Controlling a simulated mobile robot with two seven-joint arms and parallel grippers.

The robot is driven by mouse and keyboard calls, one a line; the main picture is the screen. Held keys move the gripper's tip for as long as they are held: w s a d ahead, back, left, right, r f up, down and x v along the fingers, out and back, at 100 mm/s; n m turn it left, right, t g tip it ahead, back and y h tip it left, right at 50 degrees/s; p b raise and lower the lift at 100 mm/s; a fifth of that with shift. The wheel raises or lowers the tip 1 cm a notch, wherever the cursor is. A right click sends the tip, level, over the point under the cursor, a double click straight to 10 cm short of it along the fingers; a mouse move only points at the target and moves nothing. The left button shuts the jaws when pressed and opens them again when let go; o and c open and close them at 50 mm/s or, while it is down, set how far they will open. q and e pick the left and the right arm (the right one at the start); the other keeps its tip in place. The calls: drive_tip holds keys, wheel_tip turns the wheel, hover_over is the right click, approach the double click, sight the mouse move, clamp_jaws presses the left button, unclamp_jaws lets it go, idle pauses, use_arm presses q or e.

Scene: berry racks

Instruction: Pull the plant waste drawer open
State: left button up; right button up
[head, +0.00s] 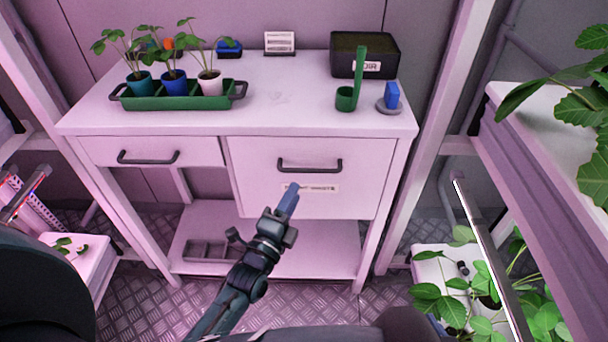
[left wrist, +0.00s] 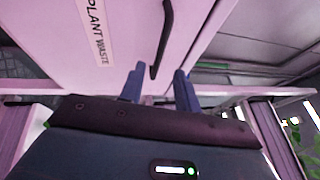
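The plant waste drawer (head: 357,185) is the large white front at the right of the bench, and it looks shut. Its dark bar handle (head: 310,168) runs sideways above a small label. In the left wrist view the label (left wrist: 97,30) reads PLANT WASTE, and the handle (left wrist: 167,38) runs upward. My left gripper (head: 289,199) is in front of the drawer, below the handle. In the left wrist view its two blue fingers (left wrist: 158,88) are apart, with the handle's near end lined up between them. Contact is not clear. My right gripper is not in view.
A smaller drawer (head: 150,151) with its own handle is at left. The bench top (head: 285,95) holds a green tray (head: 180,101) of potted plants, a dark soil box (head: 391,50), a green scoop (head: 347,99) and a blue item (head: 391,95). Plant racks stand at both sides.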

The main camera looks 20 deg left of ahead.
sight(304, 176)
use_arm(q)
drive_tip(key=x, duration=0.6)
drive_tip(key=shift+w, duration=0.35)
clamp_jaws()
